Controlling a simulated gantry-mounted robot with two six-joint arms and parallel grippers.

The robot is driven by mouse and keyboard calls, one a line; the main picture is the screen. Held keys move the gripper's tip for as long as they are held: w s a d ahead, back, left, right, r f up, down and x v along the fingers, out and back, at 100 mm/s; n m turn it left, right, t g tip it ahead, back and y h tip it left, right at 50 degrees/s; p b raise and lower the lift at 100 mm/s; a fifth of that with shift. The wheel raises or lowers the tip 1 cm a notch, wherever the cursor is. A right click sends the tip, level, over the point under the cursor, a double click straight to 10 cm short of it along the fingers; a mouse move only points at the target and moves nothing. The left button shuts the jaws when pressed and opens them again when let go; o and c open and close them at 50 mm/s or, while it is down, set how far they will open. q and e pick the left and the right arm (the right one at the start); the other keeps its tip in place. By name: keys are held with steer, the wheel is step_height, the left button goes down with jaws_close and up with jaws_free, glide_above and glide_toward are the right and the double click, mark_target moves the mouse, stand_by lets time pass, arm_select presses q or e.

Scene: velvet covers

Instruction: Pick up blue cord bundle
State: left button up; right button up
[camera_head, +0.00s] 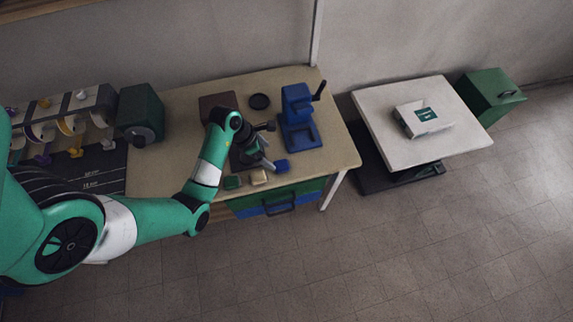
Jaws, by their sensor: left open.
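The blue cord bundle (282,165) is a small blue block-like shape near the front edge of the beige workbench (170,165). It is the rightmost of three small bundles in a row. A beige bundle (258,177) and a green bundle (232,182) lie to its left. My left gripper (264,153) is open, just left of and behind the blue bundle. Its dark fingers hide part of the bench there. I cannot tell whether a finger touches the bundle. My right gripper is out of view.
A blue press-like device with a lever (300,120) stands close behind the blue bundle. A dark round dish (260,101) and a brown square (217,106) lie farther back. A dark green box (140,110) and spool rack (62,118) stand left. A white table (395,100) is at the right.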

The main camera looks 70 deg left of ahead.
arm_select(q)
steer(key=b, duration=0.3)
glide_above(283, 165)
steer(key=s, duration=0.3)
steer(key=f, duration=0.5)
steer(key=shift+w+a+f, duration=0.15)
steer(key=shift+w+f, duration=0.1)
steer(key=shift+f, duration=0.05)
steer(key=b+x, duration=0.2)
steer(key=x, duration=0.3)
steer(key=shift+a+f, duration=0.1)
steer(key=shift+a, duration=0.05)
steer(key=c, duration=1.4)
